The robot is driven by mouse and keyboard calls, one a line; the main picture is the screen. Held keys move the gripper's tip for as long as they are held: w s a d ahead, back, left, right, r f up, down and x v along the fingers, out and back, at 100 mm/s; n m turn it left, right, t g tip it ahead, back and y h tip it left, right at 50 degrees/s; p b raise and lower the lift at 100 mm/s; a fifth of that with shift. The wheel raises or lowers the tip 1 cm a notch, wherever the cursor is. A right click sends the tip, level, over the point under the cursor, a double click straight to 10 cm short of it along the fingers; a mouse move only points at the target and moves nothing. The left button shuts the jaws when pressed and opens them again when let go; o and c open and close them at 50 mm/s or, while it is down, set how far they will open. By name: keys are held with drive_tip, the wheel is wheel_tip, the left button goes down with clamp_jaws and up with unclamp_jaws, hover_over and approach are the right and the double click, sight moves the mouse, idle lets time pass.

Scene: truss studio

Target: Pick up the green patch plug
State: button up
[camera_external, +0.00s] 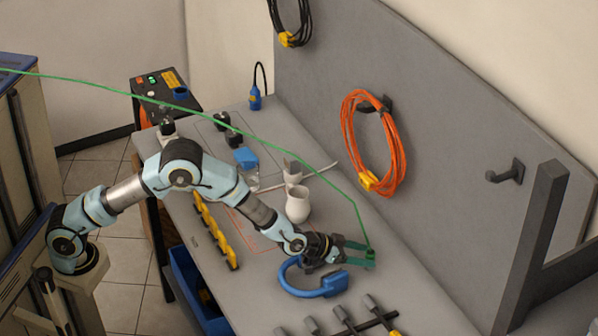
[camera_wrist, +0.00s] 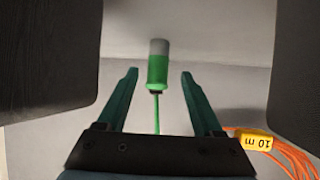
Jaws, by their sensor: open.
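The green patch plug (camera_wrist: 157,70) is a green cylinder with a grey end, seen in the wrist view just beyond and between the fingertips. A thin green cable runs from it back between the fingers. In the external view the plug (camera_external: 370,254) is small, at the tips of my gripper (camera_external: 362,252), and partly hard to tell from the green fingers. My gripper (camera_wrist: 160,77) is open, with a gap on both sides of the plug. The green cable (camera_external: 262,142) stretches from the left edge over my arm and down to the plug.
A blue headset-like arc (camera_external: 300,289) lies beside my gripper on the grey bench (camera_external: 400,304). A white vase (camera_external: 298,207), yellow connectors (camera_external: 214,230) and grey-headed tools (camera_external: 345,314) are around. An orange cable coil (camera_external: 347,140) hangs on the back panel (camera_external: 440,160).

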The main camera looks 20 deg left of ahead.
sight(379, 268)
drive_tip(key=shift+p+x, duration=1.3)
drive_tip(key=shift+x, duration=1.5)
drive_tip(key=shift+s+d+r, duration=0.1)
clamp_jaws()
